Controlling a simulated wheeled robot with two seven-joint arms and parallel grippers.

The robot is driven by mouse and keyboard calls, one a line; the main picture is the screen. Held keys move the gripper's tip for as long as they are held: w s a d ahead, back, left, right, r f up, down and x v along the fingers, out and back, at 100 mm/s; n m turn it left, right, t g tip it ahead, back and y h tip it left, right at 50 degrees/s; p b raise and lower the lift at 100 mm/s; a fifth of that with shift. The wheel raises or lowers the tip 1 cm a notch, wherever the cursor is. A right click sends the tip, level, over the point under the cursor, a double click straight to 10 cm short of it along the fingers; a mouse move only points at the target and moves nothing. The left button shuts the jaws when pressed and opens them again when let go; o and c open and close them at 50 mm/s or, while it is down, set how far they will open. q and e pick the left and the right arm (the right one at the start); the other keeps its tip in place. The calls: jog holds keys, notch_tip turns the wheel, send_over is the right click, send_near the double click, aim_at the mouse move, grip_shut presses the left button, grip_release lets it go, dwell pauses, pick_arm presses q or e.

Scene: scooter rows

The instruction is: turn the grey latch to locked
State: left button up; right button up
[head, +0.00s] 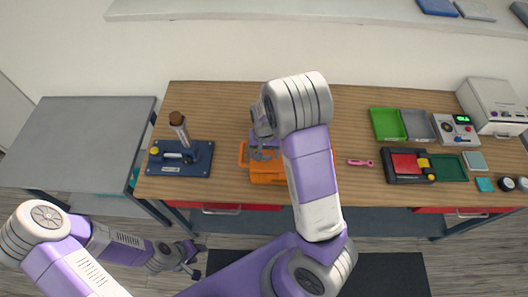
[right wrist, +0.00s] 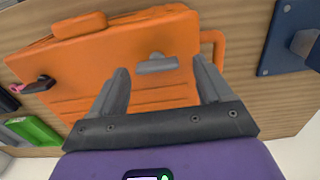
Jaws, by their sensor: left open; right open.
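An orange case (head: 268,178) lies on the wooden table, partly hidden behind my right arm in the head view. In the right wrist view the case (right wrist: 70,55) fills much of the picture. The grey latch (right wrist: 157,66) is a small bar lying crosswise on it. My right gripper (right wrist: 160,72) is open, with one finger on each side of the latch and a visible gap to both. In the head view my right gripper (head: 264,154) is over the case. My left gripper (head: 190,267) is open and empty, low in front of the table.
A blue base with a lever (head: 182,160) stands left of the case. A pink tool (head: 360,162) lies to its right. Further right are green and grey trays (head: 388,125), a black-and-red box (head: 405,166) and devices.

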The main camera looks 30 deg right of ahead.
jog(key=shift+s+f, duration=0.1)
jog(key=shift+f, duration=0.15)
jog(key=shift+s+r, duration=0.1)
jog(key=shift+s, duration=0.25)
jog(key=shift+w, duration=0.2)
jog(key=shift+c, duration=0.7)
jog(key=shift+w, duration=0.1)
jog(key=shift+c, duration=1.3)
jog(key=c, duration=0.6)
pick_arm(q)
jog(key=shift+s+r, duration=0.1)
jog(key=shift+s, duration=0.15)
pick_arm(e)
jog(key=shift+c, duration=0.3)
